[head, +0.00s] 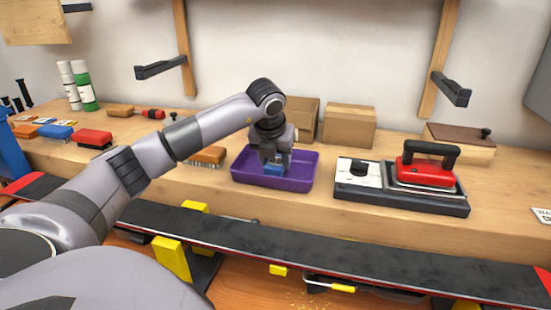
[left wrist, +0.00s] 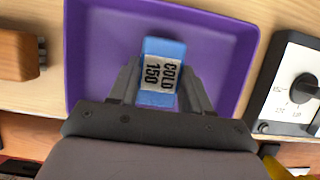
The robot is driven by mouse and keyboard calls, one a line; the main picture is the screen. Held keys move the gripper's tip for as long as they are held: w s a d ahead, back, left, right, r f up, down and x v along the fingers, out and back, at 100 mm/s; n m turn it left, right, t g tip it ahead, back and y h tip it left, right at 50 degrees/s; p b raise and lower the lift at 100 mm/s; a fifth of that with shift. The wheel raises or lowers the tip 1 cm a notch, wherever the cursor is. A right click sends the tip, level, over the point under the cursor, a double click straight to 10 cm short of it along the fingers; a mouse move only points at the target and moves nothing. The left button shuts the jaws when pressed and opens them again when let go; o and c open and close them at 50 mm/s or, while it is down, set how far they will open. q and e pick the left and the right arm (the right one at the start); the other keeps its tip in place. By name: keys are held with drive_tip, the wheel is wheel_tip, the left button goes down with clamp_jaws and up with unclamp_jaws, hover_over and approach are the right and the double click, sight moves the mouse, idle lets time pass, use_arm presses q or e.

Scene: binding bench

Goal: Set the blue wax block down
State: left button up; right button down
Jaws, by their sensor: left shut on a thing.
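The tray also shows in the left wrist view (left wrist: 222,45), all around the block. I cannot tell whether the block touches the tray floor. My right gripper is not in view.
A waxing iron (head: 426,172) with a red body sits on a dark base with a dial, right of the tray. Cardboard boxes (head: 349,126) stand behind. A brush (head: 208,156) lies left of the tray. A long dark ski (head: 330,246) runs along the front.

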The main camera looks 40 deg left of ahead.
use_arm(q)
drive_tip(key=shift+f, duration=0.1)
drive_tip(key=shift+f, duration=0.15)
drive_tip(key=o, duration=1.1)
drive_tip(key=shift+r, duration=0.45)
drive_tip(key=v, duration=1.1)
drive_tip(key=shift+r, duration=0.3)
drive_tip(key=shift+s, duration=0.2)
